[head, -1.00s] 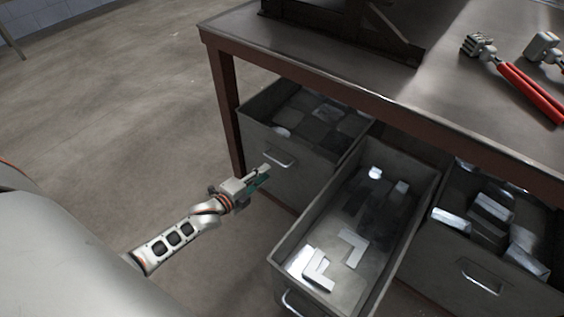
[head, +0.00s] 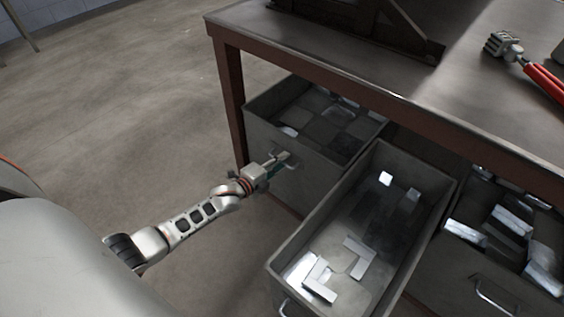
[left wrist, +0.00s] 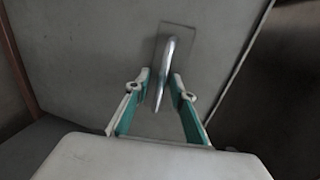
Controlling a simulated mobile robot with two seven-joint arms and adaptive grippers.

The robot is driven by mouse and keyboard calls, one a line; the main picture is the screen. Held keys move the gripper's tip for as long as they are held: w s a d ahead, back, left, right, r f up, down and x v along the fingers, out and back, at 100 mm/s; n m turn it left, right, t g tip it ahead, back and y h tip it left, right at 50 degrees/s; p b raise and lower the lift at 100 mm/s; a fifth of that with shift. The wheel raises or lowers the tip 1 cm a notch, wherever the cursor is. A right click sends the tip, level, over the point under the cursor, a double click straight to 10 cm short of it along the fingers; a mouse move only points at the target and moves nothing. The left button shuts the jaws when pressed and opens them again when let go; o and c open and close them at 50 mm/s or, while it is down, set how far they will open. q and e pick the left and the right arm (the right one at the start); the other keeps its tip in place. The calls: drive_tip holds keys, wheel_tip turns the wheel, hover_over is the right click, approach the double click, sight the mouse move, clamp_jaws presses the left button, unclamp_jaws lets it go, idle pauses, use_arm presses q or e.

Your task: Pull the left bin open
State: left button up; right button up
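The left bin (head: 262,135) is a grey metal drawer under the workbench, holding flat plates. Its front carries a metal handle, which shows as an upright bar in the left wrist view (left wrist: 166,62). My left gripper (head: 284,159) is at that handle in the head view. In the left wrist view its green-padded fingers (left wrist: 160,88) are open, one on each side of the handle's lower part, with gaps still showing. My right gripper is in neither view.
The middle bin (head: 340,240) stands pulled far out, just right of my left arm, with metal pieces inside. A right bin (head: 440,270) holds several blocks. The workbench (head: 330,65) is above, its red-brown leg (head: 231,105) left of the left bin. Floor at left is clear.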

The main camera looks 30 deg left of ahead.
use_arm(q)
clamp_jaws()
drive_tip(key=shift+s, duration=0.1)
